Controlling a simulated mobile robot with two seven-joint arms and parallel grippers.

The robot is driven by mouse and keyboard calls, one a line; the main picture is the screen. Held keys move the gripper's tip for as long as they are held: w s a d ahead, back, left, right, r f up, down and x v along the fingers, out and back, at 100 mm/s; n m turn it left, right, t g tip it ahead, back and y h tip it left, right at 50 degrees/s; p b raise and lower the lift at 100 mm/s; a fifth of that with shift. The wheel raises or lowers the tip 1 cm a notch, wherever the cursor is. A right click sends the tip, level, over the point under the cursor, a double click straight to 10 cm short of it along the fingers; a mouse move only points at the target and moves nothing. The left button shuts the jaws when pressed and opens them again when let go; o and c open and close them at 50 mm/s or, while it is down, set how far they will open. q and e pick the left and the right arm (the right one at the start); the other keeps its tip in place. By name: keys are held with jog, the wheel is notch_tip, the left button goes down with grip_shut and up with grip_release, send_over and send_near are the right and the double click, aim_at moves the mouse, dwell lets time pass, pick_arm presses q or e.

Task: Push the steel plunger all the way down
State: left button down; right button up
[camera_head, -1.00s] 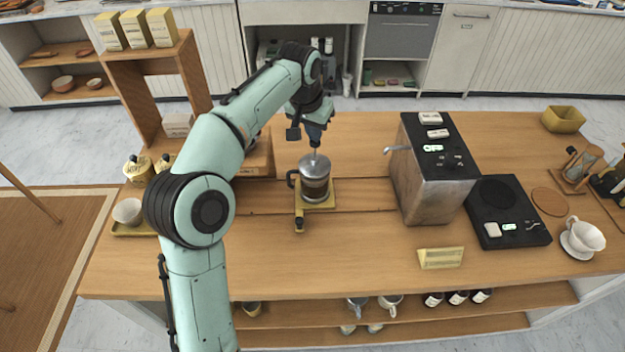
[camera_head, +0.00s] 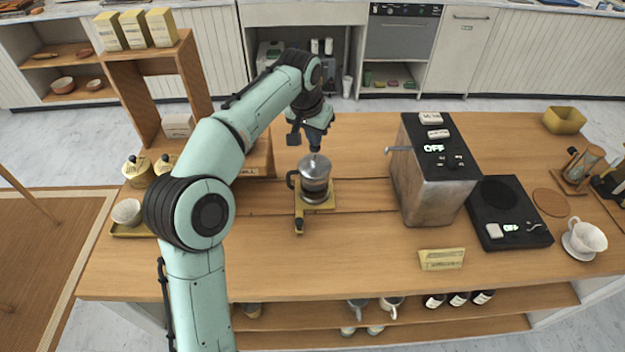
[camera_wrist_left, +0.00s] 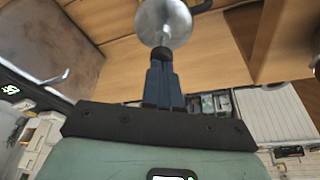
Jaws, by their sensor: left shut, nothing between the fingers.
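The French press (camera_head: 315,184) stands upright on a yellow stand (camera_head: 327,204) in the middle of the cart, its dark handle to the left. Its steel lid (camera_head: 314,166) shows from above, and also in the left wrist view (camera_wrist_left: 163,20). My left gripper (camera_head: 314,150) is shut and empty, pointing down right over the lid's centre. Whether the fingers touch cannot be told. My right gripper is out of view.
A steel machine (camera_head: 430,180) marked OFF stands to the right, with a black scale (camera_head: 507,212) beside it. A wooden shelf (camera_head: 145,90) and lidded jars (camera_head: 138,171) stand left. A yellow sign (camera_head: 441,259) is at the front. The counter before the press is clear.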

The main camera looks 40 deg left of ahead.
pick_arm(q)
jog(key=shift+f+b, duration=0.6)
jog(key=shift+f, duration=0.8)
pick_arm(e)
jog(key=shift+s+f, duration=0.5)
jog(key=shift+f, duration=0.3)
pick_arm(q)
jog(key=shift+r, duration=0.1)
jog(key=shift+r+p, duration=1.6)
jog(key=shift+r, duration=0.9)
jog(key=shift+r+p, duration=0.9)
jog(key=shift+r, duration=0.65)
jog(key=shift+w+f, duration=0.1)
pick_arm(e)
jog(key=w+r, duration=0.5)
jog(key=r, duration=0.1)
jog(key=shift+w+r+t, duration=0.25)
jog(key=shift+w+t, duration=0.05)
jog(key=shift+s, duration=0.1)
